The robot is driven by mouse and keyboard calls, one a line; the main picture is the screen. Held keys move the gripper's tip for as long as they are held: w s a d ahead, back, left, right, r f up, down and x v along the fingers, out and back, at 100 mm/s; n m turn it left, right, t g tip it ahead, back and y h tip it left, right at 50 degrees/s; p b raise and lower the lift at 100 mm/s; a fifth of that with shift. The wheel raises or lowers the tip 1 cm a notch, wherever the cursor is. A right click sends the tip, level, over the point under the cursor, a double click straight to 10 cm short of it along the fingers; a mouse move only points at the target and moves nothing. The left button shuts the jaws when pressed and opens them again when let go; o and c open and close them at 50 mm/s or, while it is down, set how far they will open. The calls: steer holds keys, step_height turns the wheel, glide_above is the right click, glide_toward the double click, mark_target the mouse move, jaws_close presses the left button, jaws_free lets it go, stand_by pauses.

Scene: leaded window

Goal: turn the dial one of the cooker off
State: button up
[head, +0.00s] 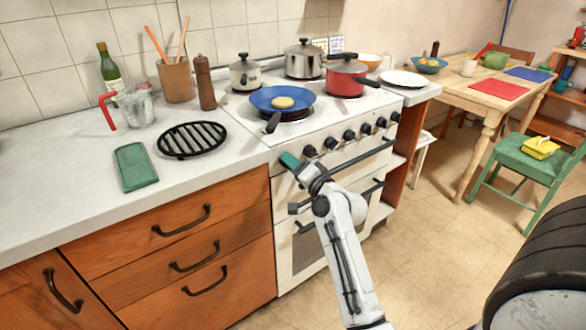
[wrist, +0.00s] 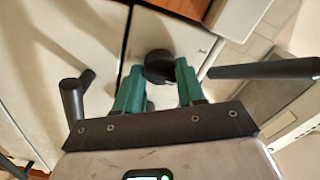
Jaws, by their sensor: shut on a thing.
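The white cooker (head: 340,116) stands at the end of the counter, with a row of black dials (head: 349,135) along its front panel. My gripper (head: 290,161), with green fingers, is at the left end of this row in the head view and hides what is right behind it. In the wrist view, my gripper (wrist: 159,82) has a round black dial (wrist: 158,64) between its two fingertips and is shut on it. I see no clear pointer mark on that dial, so its setting cannot be told.
A blue pan (head: 281,98) with a round yellowish item sits on the front left burner, its handle close above my gripper. A dark oven handle (head: 360,156) runs below the dials. Floor (head: 440,230) to the right is clear.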

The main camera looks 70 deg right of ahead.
steer(key=shift+f+n, duration=0.1)
steer(key=shift+n, duration=0.2)
steer(key=o, duration=1)
steer(key=shift+o, duration=0.2)
steer(key=v, duration=1)
steer(key=shift+s+a, duration=0.2)
steer(key=shift+s, duration=0.15)
